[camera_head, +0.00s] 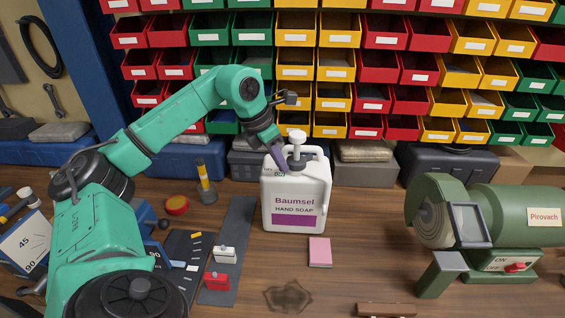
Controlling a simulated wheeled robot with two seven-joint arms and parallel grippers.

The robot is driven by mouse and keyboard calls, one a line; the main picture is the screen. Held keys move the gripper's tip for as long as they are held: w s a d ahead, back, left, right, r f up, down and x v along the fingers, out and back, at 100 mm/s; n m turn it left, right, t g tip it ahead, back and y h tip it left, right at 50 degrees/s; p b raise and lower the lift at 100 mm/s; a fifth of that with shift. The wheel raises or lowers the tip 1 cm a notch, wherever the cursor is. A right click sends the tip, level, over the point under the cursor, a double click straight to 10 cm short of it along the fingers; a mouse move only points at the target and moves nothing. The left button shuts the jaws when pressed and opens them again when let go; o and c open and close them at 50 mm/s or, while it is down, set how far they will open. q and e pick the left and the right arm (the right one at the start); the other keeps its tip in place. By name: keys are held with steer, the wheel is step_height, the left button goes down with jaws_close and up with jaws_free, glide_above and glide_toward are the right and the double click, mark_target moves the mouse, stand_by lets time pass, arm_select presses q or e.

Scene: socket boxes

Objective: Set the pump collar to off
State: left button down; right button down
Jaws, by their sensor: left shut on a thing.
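A white soap bottle (296,198) labelled "Baumsel HAND SOAP" stands upright on the wooden bench, with a handle on its right side. On its top are a white pump head (297,138) and a dark pump collar (298,153). Small dark lettering shows on the bottle's upper left shoulder, too small to read surely. My left gripper (281,164) reaches down from the upper left, its purple fingers shut at the left side of the collar and partly hiding it. The exact finger contact is hard to see. My right gripper is out of view.
A green bench grinder (485,215) with a red switch stands at the right. A pink pad (320,252) lies in front of the bottle. A red clamp block (216,281) and a white one (225,254) are at the left. Coloured bins (295,65) fill the back wall.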

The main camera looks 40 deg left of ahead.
arm_select(q)
steer(key=shift+w+a+r+m+h+p, duration=0.25)
steer(key=shift+a+m+h+p, duration=0.25)
steer(key=shift+m, duration=0.4)
steer(key=m+p, duration=0.1)
steer(key=p, duration=0.1)
steer(key=a+m+h+p, duration=0.1)
steer(key=m, duration=0.1)
steer(key=shift+w+r+g+p, duration=0.1)
steer(key=shift+w+g+p, duration=0.25)
steer(key=shift+w+g, duration=0.05)
steer(key=shift+w+a+f+m+g+p, duration=0.1)
steer(key=shift+w+a+m+g+p, duration=0.05)
steer(key=shift+m+p, duration=0.45)
steer(key=shift+w+a+f+m+g+p, duration=0.1)
steer(key=shift+w+a+m+g+p, duration=0.05)
steer(key=shift+m+p, duration=0.45)
steer(key=c, duration=0.9)
jaws_free()
steer(key=shift+f, duration=0.1)
